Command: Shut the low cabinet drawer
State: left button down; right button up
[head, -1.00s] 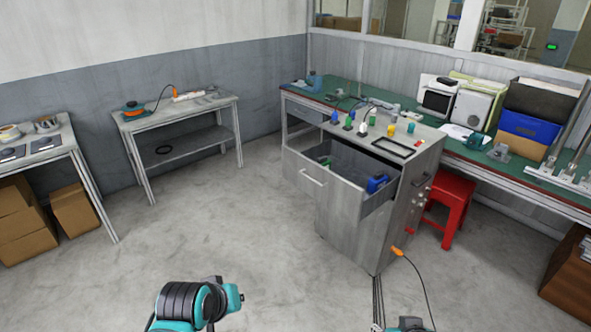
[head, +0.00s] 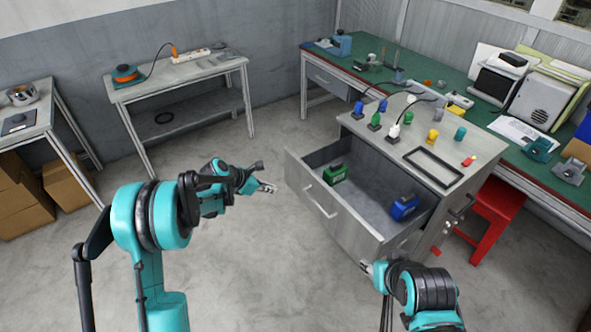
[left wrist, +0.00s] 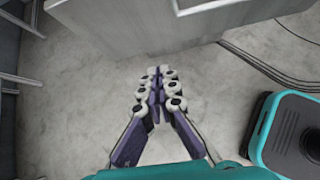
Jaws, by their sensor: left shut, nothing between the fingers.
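The low grey cabinet (head: 352,220) stands right of centre in the head view, with its top drawer (head: 301,180) pulled well out. The drawer has a bar handle (head: 320,201) and holds a green item (head: 335,174) and a blue item (head: 403,207). My left gripper (head: 270,187) is shut and empty, just left of the drawer front and apart from it. In the left wrist view its fingers (left wrist: 160,75) meet above bare floor, with a grey panel (left wrist: 135,22) beyond them. My right gripper (head: 367,267) is by the cabinet's lower front; its fingers are too small to read.
Small coloured items and a black frame (head: 433,166) are on the cabinet top. A red stool (head: 495,208) is at its right, and a green-topped workbench (head: 455,85) runs behind. A grey side table (head: 180,75) is against the wall. Floor left of the drawer is clear.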

pick_arm(q)
jog(key=w, duration=0.1)
jog(key=b, duration=0.3)
send_near(297, 187)
jog(key=s+d+f, duration=0.2)
jog(key=s, duration=0.1)
jog(key=shift+n, duration=0.3)
jog(key=w+d, duration=0.1)
jog(key=w+d+b, duration=0.1)
jog(key=d, duration=0.1)
jog(key=shift+w+d, duration=0.1)
jog(key=shift+d, duration=0.1)
pick_arm(e)
jog(key=f, duration=0.4)
jog(key=shift+w+f, duration=0.1)
jog(key=shift+w, duration=0.2)
pick_arm(q)
jog(key=shift+d, duration=0.1)
